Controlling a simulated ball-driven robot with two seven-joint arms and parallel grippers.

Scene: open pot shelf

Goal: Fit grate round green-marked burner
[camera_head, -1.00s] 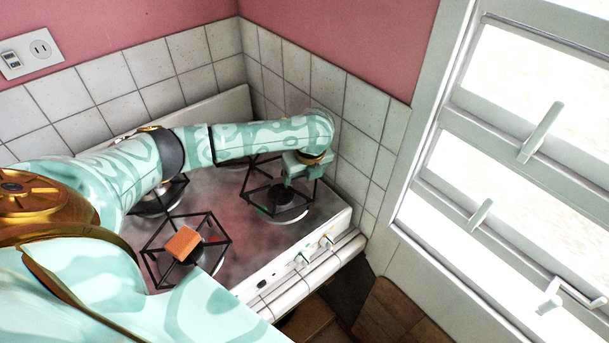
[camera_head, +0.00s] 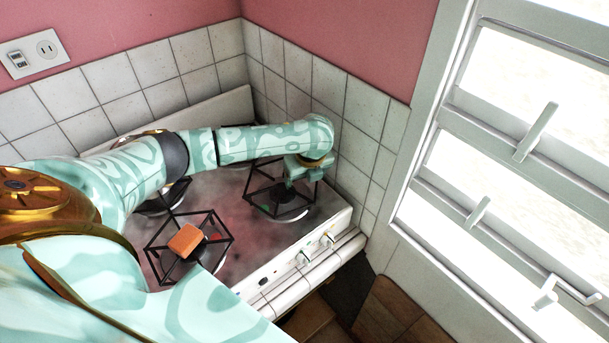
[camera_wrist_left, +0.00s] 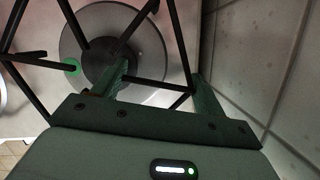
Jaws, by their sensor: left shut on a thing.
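The grate (camera_head: 259,205) is an open black wire frame at the right front of the stove. It stands over the green-marked burner (camera_head: 288,213), a dark cap on a pale round plate. My left gripper (camera_head: 291,181) is shut on a grate bar at the side near the tiled wall. The bars surround the burner cap, but I cannot tell whether the feet touch the stove. My right gripper is out of view.
The tiled wall (camera_head: 358,150) is close to my left gripper. Knobs (camera_head: 304,257) line the front edge.

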